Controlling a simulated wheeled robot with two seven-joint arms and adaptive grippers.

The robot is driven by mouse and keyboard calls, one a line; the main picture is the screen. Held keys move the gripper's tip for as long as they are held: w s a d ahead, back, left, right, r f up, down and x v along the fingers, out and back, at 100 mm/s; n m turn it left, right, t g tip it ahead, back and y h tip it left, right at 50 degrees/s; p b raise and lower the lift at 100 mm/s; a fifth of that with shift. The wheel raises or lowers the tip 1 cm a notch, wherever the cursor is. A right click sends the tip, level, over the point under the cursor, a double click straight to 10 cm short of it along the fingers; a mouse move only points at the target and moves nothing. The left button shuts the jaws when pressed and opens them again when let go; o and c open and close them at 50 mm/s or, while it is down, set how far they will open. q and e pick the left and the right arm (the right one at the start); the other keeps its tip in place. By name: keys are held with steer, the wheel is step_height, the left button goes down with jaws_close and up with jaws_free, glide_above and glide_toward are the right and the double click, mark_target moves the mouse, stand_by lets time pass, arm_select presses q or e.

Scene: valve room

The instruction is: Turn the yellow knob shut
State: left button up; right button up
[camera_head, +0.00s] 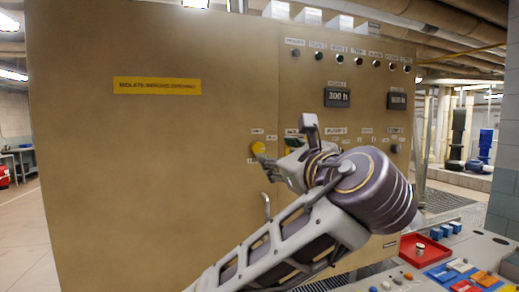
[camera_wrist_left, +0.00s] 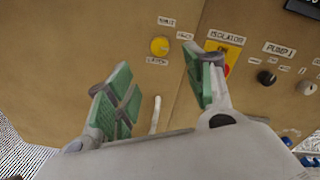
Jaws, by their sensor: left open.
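The round yellow knob (camera_head: 258,148) is on the front of the tan cabinet, between small white labels. It also shows in the left wrist view (camera_wrist_left: 159,46), ahead of the space between my fingers. My left gripper (camera_head: 272,163) is close to the knob, just below and right of it in the head view. In the left wrist view its two green-padded fingers (camera_wrist_left: 158,78) are spread wide with nothing between them. I see no contact with the knob. My right gripper is in neither view.
A yellow isolator plate with a red handle (camera_wrist_left: 227,66) is right of the knob, near my right-hand finger. A pale bent handle (camera_wrist_left: 155,115) sticks out below. A black knob (camera_wrist_left: 266,77) is farther right. A control desk (camera_head: 405,265) stands at lower right.

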mark_target(259, 148)
arm_select(q)
steer(key=shift+p+x, duration=3.5)
steer(key=shift+x, duration=0.45)
steer(key=shift+p+x, duration=0.85)
steer(key=shift+x, duration=1.95)
steer(key=shift+f, duration=0.1)
steer(key=c, duration=1)
